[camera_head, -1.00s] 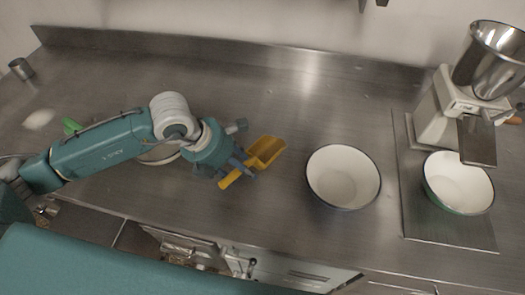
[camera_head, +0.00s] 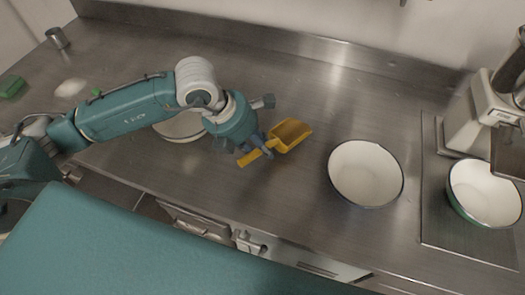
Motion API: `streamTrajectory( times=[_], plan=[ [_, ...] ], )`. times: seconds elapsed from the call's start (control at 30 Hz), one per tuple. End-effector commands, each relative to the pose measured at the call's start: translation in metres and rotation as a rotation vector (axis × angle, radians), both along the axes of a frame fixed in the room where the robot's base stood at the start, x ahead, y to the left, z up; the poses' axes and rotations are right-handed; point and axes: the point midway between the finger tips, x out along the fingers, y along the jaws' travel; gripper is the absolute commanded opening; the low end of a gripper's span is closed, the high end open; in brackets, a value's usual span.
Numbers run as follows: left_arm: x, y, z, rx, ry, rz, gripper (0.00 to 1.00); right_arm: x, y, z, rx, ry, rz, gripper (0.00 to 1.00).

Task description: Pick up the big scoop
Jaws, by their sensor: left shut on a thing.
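The big scoop (camera_head: 291,134) is yellow, with its open bowl toward the upper right and its handle toward the lower left. It is at the middle of the steel counter, left of a white bowl. My left gripper (camera_head: 262,149) is shut on the scoop's handle, near where it meets the bowl of the scoop. I cannot tell whether the scoop touches the counter or is a little above it. My right gripper is not in view.
A white bowl with a dark rim (camera_head: 366,173) stands right of the scoop. Another white bowl (camera_head: 485,192) sits by a machine (camera_head: 472,115) at the right. A bowl (camera_head: 181,130) is partly hidden behind my left arm. A metal cup (camera_head: 57,38) stands far left.

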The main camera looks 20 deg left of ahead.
Motion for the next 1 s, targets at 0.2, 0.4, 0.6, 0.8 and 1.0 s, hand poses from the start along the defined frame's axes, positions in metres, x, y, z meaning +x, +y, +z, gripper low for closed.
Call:
streamTrajectory(
  times=[0.2, 0.4, 0.6, 0.8, 1.0],
  plan=[
    [0.003, -0.001, 0.057, -0.002, -0.013, -0.001, 0.0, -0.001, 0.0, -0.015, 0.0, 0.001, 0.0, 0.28],
    [0.002, 0.0, 0.115, 0.0, -0.012, -0.001, 0.0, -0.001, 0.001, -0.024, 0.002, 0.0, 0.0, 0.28],
    [0.001, 0.0, 0.155, 0.0, -0.007, 0.0, 0.0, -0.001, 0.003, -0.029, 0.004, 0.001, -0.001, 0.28],
    [0.0, 0.0, 0.172, 0.0, -0.002, 0.0, 0.0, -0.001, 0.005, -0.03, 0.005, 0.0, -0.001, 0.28],
    [0.0, 0.0, 0.174, 0.001, -0.002, 0.0, 0.0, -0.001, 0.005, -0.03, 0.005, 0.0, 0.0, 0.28]
  ],
)
